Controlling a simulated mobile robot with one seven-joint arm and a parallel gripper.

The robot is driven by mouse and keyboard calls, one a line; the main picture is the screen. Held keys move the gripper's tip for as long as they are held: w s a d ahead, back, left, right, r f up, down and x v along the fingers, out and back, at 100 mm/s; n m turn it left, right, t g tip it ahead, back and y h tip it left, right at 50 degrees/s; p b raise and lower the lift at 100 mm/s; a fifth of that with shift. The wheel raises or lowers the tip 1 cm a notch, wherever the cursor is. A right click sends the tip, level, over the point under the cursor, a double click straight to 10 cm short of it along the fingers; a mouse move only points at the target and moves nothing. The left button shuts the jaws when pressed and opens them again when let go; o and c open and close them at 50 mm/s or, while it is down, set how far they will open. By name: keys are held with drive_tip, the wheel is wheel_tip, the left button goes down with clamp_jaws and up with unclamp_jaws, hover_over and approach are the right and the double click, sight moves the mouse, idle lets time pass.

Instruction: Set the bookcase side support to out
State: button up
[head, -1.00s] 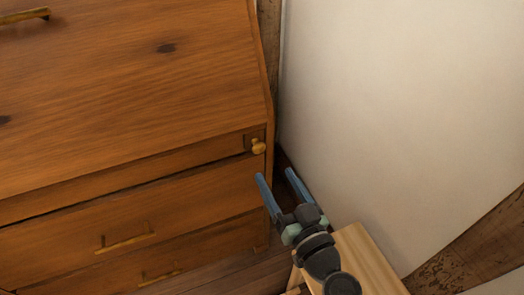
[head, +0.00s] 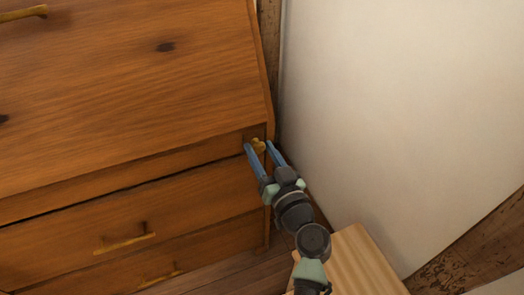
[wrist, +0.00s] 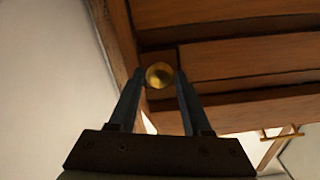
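The side support is a small square wooden end with a round brass knob (head: 258,146) at the upper right of the bookcase front (head: 120,215), just under the slanted lid. My gripper (head: 257,146) is open, its two blue fingers one on each side of the knob. In the wrist view the knob (wrist: 159,75) sits between the fingertips (wrist: 157,78), with a gap visible toward the fingers. I cannot tell whether either finger touches it. The support's end looks about flush with the front.
A slanted lid with a brass handle (head: 24,12) lies above. Drawers with brass pulls (head: 124,243) are below. A white wall (head: 400,110) stands close on the right. A light wooden stool or small table (head: 350,262) is below my arm.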

clamp_jaws()
idle(1.1)
